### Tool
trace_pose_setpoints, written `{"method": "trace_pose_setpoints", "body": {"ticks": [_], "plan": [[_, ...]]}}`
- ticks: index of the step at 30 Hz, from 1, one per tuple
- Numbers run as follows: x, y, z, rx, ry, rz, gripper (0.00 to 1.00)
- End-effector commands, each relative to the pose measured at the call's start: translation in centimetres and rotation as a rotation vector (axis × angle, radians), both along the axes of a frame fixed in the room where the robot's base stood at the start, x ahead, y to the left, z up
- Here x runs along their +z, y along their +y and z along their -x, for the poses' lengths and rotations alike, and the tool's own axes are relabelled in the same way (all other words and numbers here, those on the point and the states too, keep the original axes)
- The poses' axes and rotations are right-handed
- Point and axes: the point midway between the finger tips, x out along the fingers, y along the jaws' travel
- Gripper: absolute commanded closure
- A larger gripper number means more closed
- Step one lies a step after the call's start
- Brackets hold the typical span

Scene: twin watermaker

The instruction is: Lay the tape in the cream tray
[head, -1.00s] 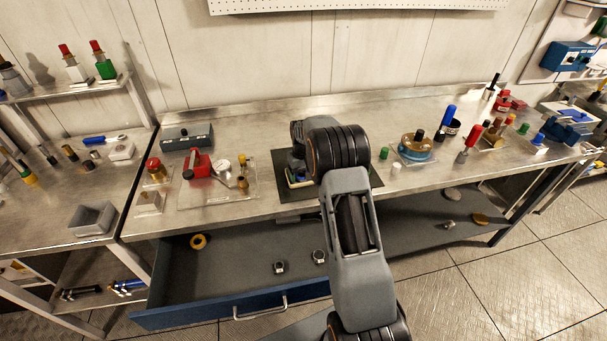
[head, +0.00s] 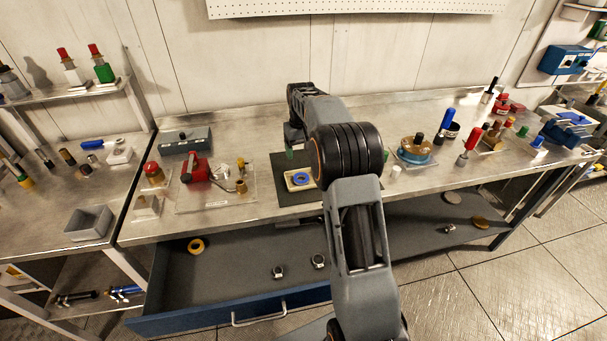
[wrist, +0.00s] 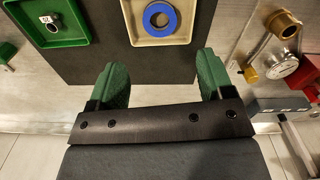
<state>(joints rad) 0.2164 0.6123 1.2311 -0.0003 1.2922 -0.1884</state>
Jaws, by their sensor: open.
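The tape is a blue ring (head: 301,179) that lies flat inside the small cream tray (head: 289,187) on the dark mat. In the wrist view the blue tape (wrist: 161,33) rests on the floor of the cream tray (wrist: 160,42), clear of its walls. My gripper (wrist: 160,76) has its two green fingers spread wide with nothing between them, apart from the tray. In the head view my gripper (head: 290,153) shows partly, above the bench behind the tray; my arm hides the right part of the mat.
A green tray (wrist: 76,38) with a metal nut-like part stands beside the cream tray. A clear plate with a red device (head: 195,171) and a gauge lies left of the mat (head: 270,163). The blue-fronted drawer (head: 200,318) below stands open, holding a yellow ring (head: 197,245).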

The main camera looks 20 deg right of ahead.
Motion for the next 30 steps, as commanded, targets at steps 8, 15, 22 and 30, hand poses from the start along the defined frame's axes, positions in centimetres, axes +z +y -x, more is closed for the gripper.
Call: {"method": "trace_pose_setpoints", "body": {"ticks": [8,15,22,30], "plan": [[6.5,4.9,7.5,0.015,-0.113,0.019,0.26],[8.2,9.2,18.2,0.024,-0.241,0.023,0.26],[6.3,11.2,25.6,0.03,-0.329,0.014,0.26],[4.6,11.6,28.7,0.031,-0.368,0.008,0.26]]}}
